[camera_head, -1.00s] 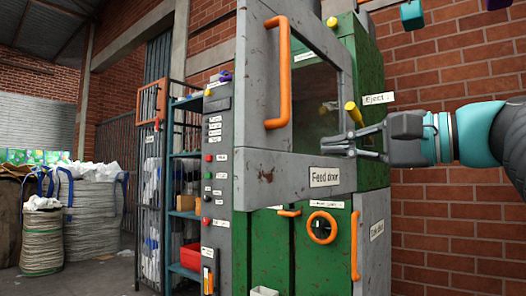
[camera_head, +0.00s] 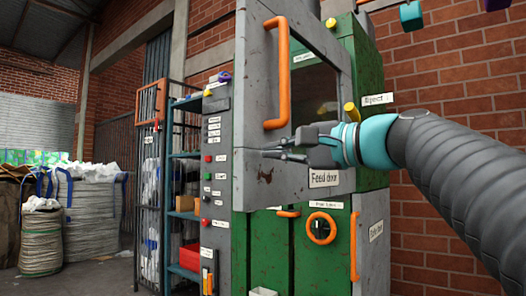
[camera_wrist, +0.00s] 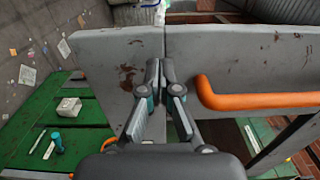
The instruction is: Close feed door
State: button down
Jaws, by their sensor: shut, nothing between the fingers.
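The feed door (camera_head: 255,180) is a worn grey frame with a dark window and a label on its lower rail. It appears to stand out from the green machine (camera_head: 370,150), though its exact angle is hard to tell. Its long orange handle (camera_head: 283,75) is upright in the head view and also shows at right in the wrist view (camera_wrist: 250,98). My gripper (camera_head: 270,154) is in front of the lower rail, below the handle. Its fingers are together and empty. In the wrist view the fingertips (camera_wrist: 156,72) lie over the grey panel, left of the handle; contact is unclear.
A grey control column (camera_head: 214,170) with buttons stands left of the door. An orange round handwheel (camera_head: 321,228) and an orange lower handle (camera_head: 355,245) are below it. A yellow knob (camera_head: 352,111) is close to my wrist. Sacks (camera_head: 95,215) stand far left.

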jog(key=shift+x, duration=1.3)
jog(key=shift+w+a, duration=0.1)
